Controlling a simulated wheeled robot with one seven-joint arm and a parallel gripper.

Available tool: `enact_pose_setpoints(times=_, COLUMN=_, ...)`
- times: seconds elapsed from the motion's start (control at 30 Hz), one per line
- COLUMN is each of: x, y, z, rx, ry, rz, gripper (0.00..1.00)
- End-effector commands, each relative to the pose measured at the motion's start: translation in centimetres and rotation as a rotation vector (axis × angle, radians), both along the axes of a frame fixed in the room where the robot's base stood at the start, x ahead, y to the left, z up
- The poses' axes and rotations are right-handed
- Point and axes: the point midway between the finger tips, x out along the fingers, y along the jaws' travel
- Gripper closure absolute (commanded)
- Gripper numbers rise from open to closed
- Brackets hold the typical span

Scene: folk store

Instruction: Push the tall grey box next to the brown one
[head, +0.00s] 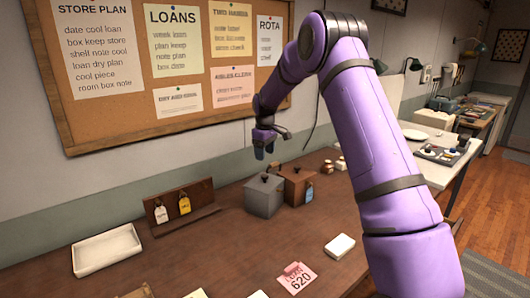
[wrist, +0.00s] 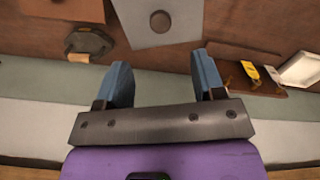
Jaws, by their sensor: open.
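The tall grey box (head: 263,197) stands upright on the wooden counter, with a small dark knob on its lid. The brown box (head: 298,187) stands just to its right in the head view, with a blue tag on its front. In the wrist view the grey box's top (wrist: 185,22) and the brown box's top (wrist: 55,8) show a narrow gap between them. My gripper (head: 265,150) is open, pointing down above the back of the grey box. In the wrist view my gripper (wrist: 163,80) has nothing between its blue fingers; the grey top lies just beyond them.
A wooden rack with tags (head: 181,209) and a white tray (head: 106,250) stand left of the boxes. A dark object (wrist: 88,44) lies near the wall by the brown box. Small jars (head: 328,167) stand to the right. A pink card (head: 296,277) and white block (head: 340,246) lie in front.

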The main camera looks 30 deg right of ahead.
Motion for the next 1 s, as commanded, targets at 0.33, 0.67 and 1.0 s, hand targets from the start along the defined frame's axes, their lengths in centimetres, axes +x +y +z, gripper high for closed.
enact_pose_setpoints(times=0.33, x=-0.1, y=0.0, z=-4.0, rx=0.000, ry=0.004, rz=0.001, gripper=0.37)
enact_pose_setpoints(times=0.67, x=-0.1, y=0.0, z=-9.1, rx=-0.001, ry=0.003, rz=0.002, gripper=0.37)
enact_pose_setpoints(times=1.0, x=0.0, y=0.0, z=-10.8, rx=-0.001, ry=0.001, rz=0.002, gripper=0.37)
